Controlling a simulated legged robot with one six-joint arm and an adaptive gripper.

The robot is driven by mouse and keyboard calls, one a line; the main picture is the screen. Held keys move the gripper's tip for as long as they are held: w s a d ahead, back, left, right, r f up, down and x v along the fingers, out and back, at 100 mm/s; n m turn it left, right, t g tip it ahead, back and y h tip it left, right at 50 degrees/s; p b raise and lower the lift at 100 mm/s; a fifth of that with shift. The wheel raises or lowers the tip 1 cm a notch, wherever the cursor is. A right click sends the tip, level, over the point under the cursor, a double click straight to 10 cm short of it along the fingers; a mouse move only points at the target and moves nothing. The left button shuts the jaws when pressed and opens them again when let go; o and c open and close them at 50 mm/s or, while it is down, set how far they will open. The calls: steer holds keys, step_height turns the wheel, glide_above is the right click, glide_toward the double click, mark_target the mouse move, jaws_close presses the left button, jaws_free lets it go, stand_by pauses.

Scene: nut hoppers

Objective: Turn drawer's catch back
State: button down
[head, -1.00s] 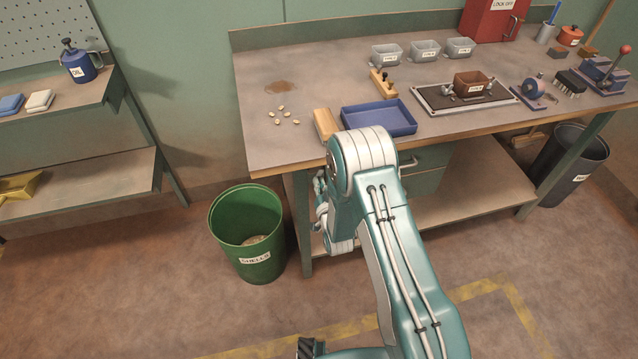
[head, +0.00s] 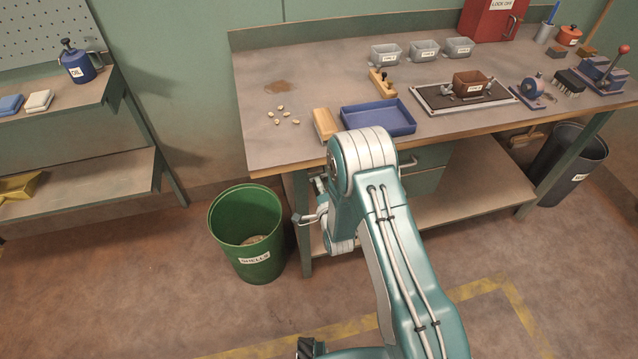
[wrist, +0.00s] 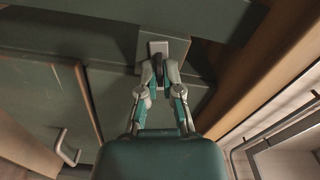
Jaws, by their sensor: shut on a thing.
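In the wrist view the catch has a pale square plate (wrist: 180,48) on a dark green surface under the bench. A dark lever (wrist: 158,70) sits at the plate. My gripper (wrist: 159,72) is shut on the catch's lever, with one finger on each side of it. Its fingertips hide part of the lever. The green drawer unit (head: 428,178) shows under the bench in the head view, partly behind my arm. A metal bar handle (wrist: 66,150) shows at the lower left of the wrist view. The catch is hidden in the head view.
A green shells bin (head: 245,205) stands left of the bench's front leg, close to my wrist. The bench top (head: 300,75) above holds a blue tray (head: 378,119) near its front edge. A dark bin (head: 570,165) stands at the right.

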steer(key=shift+d+f+m, duration=0.1)
steer(key=shift+f+m, duration=0.1)
steer(key=shift+m, duration=1.3)
steer(key=c, duration=0.8)
jaws_free()
steer(key=shift+w, duration=0.1)
steer(key=v, duration=1.2)
